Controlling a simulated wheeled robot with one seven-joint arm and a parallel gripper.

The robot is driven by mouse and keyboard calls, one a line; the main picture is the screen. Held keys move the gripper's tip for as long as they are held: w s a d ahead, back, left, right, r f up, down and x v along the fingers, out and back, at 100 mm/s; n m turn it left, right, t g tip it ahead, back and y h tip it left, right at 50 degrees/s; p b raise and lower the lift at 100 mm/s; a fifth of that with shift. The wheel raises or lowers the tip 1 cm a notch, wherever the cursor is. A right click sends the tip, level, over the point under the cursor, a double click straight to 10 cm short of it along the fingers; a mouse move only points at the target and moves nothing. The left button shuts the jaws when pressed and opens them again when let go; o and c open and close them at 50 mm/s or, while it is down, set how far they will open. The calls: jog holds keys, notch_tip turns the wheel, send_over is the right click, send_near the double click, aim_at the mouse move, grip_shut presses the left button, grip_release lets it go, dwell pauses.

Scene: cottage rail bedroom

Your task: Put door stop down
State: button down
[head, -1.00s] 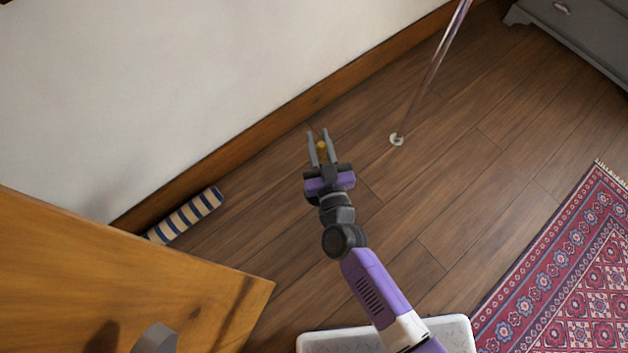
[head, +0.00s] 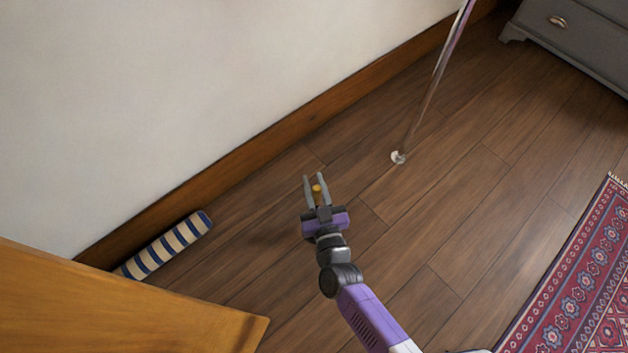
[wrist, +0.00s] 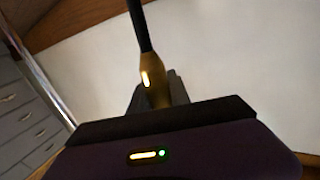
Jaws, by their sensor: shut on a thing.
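My gripper (head: 314,178) is shut on a small brass-coloured piece, which I take to be the door stop (head: 317,190). It sits between the two grey fingers, over the wooden floor near the wall. In the wrist view the door stop (wrist: 153,82) has a tapered brass body with a dark, rod-like part rising from it. The fingers partly hide its lower end. I cannot tell whether it touches the floor.
A striped cream-and-blue roll (head: 165,245) lies along the skirting board, beside a wooden door or panel (head: 120,310). A thin pole (head: 428,95) stands on the floor ahead. A grey drawer unit (head: 575,40) and a red rug (head: 575,290) are at right. Floor between is clear.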

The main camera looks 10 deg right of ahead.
jog(key=shift+w+f+b, duration=0.15)
jog(key=shift+f+b, duration=1.4)
jog(key=shift+f, duration=0.8)
jog(key=c, duration=1.2)
grip_release()
jog(key=shift+f, duration=0.2)
jog(key=s+d+p, duration=0.1)
jog(key=s+p, duration=0.3)
jog(key=s, duration=0.8)
jog(key=shift+d+r, duration=0.15)
jog(key=shift+d, duration=0.1)
jog(key=shift+s, duration=0.15)
